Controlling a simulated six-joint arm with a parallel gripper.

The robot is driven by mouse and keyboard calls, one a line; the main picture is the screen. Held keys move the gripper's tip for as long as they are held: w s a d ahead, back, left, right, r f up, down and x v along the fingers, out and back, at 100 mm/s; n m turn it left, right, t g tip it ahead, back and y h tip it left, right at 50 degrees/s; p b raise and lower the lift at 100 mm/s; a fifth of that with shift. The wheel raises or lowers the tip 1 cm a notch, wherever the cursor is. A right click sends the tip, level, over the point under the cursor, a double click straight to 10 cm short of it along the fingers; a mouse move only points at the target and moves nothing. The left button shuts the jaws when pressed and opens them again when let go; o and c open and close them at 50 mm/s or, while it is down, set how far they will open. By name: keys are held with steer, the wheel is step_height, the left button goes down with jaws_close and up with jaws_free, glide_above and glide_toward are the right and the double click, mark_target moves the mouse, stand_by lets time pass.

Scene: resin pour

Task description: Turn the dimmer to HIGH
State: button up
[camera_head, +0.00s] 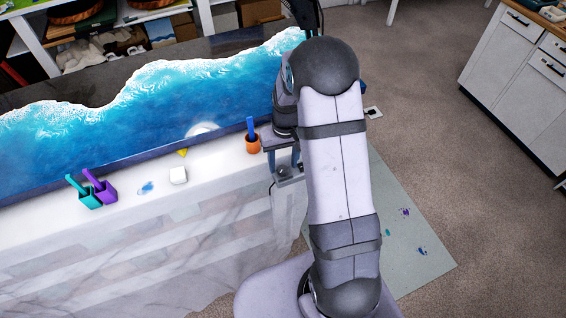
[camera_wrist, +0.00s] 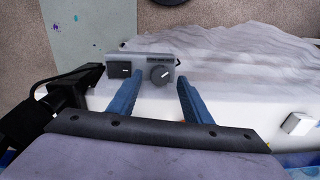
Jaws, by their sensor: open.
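A pale mark on the knob points to the upper right; I can read no labels. My gripper (camera_wrist: 159,79) is open, its two blue fingers pointing toward the box, with the knob showing between their tips. I cannot tell how far the tips are from it. In the head view my arm partly hides the dimmer box (camera_head: 289,175) and my gripper (camera_head: 283,165).
A blue-and-white resin sea panel (camera_head: 170,95) lies on the counter. Along its edge stand an orange cup (camera_head: 252,145), a white cube (camera_head: 178,176), and teal (camera_head: 88,199) and purple (camera_head: 105,191) cups. A grey-green mat (camera_head: 415,265) lies on the floor.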

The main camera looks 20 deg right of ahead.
steer(key=shift+f, duration=0.9)
steer(key=c, duration=1.1)
steer(key=shift+o, duration=0.2)
